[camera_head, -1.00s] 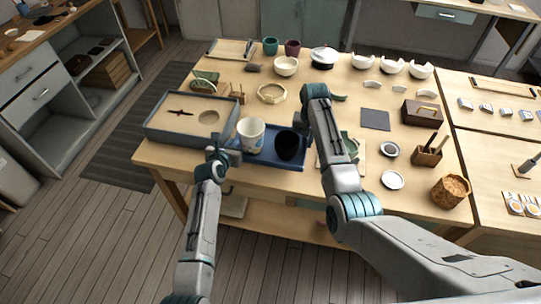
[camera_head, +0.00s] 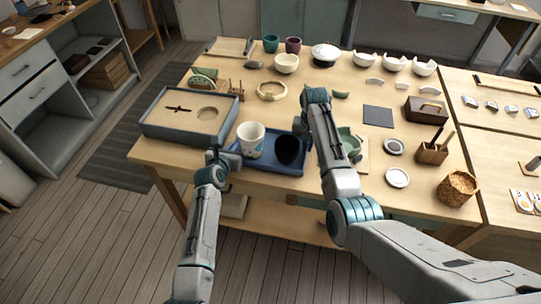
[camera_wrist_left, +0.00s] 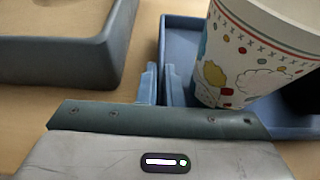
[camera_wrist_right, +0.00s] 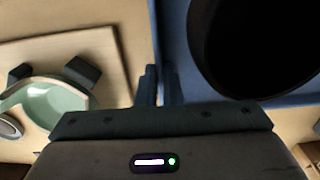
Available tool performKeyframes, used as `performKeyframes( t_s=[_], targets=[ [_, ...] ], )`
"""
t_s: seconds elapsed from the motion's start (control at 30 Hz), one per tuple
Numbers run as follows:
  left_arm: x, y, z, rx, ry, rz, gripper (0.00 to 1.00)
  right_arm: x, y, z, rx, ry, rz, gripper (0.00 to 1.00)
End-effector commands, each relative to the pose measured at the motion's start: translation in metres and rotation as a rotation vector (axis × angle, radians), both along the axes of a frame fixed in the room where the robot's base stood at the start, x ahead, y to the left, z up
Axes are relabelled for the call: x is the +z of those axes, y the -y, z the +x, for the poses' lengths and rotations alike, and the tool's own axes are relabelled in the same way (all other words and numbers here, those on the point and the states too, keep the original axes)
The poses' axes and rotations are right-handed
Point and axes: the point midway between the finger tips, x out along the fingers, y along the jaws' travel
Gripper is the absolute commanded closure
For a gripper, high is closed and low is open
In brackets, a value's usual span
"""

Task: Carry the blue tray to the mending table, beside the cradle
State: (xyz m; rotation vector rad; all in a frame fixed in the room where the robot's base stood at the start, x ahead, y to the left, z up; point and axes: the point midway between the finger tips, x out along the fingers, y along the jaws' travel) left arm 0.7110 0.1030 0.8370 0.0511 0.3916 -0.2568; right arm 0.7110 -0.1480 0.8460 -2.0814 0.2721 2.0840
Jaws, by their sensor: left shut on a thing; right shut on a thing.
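The blue tray (camera_head: 270,168) is at the front edge of the wooden table (camera_head: 400,208). It carries a white patterned cup (camera_head: 250,139) and a dark cup (camera_head: 288,150). My left gripper (camera_wrist_left: 158,85) is shut on the tray's left wall, beside the white cup; in the head view it shows at the tray's left end (camera_head: 221,158). My right gripper (camera_wrist_right: 158,85) is shut on the tray's opposite wall, next to the dark cup. In the head view my right arm hides its fingers. I cannot tell whether the tray touches the table. I cannot make out the cradle for certain.
A grey sand-filled box (camera_head: 188,138) stands close to the tray's left. A green broken bowl (camera_head: 350,142) lies on a board just right of my right gripper. Bowls and shards fill the back. Another table (camera_head: 500,150) adjoins at right. Floor (camera_head: 110,240) is clear at front left.

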Motion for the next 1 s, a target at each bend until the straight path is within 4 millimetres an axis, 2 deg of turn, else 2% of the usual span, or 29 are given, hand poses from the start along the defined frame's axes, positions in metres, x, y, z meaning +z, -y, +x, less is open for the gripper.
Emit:
performKeyframes(
  t_s=[0.13, 0.2, 0.27, 0.67, 0.77, 1.0],
  targets=[
    [-0.010, 0.000, 0.000, 0.001, 0.002, 0.001, 1.00, -0.010, 0.000, 0.001, -0.001, 0.002, -0.001, 1.00],
    [-0.009, 0.000, 0.000, 0.000, 0.000, 0.001, 0.84, -0.008, 0.000, 0.000, 0.000, 0.001, 0.000, 0.84],
    [-0.008, 0.000, 0.000, 0.000, -0.001, 0.000, 0.72, -0.008, 0.000, 0.000, 0.000, 0.001, 0.000, 0.72],
    [-0.006, -0.001, -0.006, 0.000, 0.000, 0.000, 0.72, -0.008, 0.000, 0.000, 0.000, 0.000, 0.000, 0.72],
    [-0.002, -0.004, -0.016, 0.001, 0.001, 0.000, 0.72, -0.008, 0.000, 0.000, 0.000, 0.000, 0.000, 0.72],
    [0.015, -0.015, -0.057, 0.001, 0.000, -0.001, 0.72, -0.008, 0.000, 0.000, 0.000, 0.000, 0.000, 0.72]
  ],
)
